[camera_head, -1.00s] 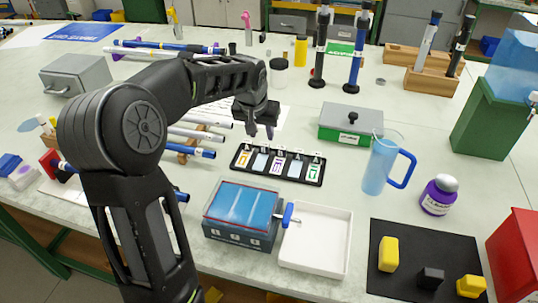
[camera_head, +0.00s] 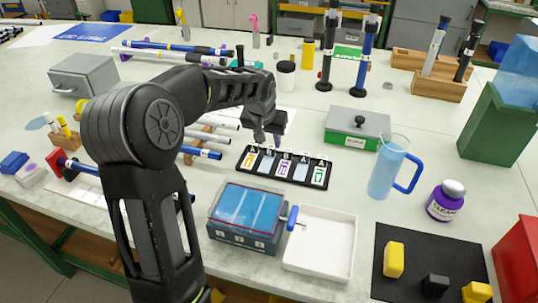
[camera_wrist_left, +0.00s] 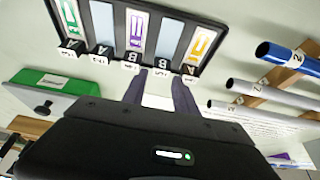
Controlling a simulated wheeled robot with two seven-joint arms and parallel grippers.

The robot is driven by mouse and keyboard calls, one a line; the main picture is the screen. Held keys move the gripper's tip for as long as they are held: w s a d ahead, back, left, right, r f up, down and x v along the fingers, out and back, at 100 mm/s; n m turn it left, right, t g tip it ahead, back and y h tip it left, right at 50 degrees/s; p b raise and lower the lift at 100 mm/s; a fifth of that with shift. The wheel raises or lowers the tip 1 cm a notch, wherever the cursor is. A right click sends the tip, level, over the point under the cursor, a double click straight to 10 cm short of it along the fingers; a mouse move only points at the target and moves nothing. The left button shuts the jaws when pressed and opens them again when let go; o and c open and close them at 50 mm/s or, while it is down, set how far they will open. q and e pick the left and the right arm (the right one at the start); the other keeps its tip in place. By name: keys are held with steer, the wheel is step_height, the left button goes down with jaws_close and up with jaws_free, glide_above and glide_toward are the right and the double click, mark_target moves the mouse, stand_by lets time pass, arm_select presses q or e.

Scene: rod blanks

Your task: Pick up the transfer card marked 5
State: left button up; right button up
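My left gripper (camera_head: 267,139) is open and empty, just behind and above the orange end of the rack. Its parted fingers (camera_wrist_left: 161,95) show in the wrist view. My right gripper is not in view.
A grey box with a green base (camera_head: 340,137) and a blue jug (camera_head: 383,172) stand right of the rack. A blue-lidded box (camera_head: 240,240) and a white tray (camera_head: 320,266) lie in front. Rods on wooden rests (camera_head: 190,160) lie to the left.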

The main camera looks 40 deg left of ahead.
mark_target(270, 146)
arm_select(q)
steer(key=x, duration=0.5)
steer(key=shift+f+p, duration=0.1)
steer(key=shift+p, duration=0.2)
steer(key=shift+c, duration=0.5)
jaws_close()
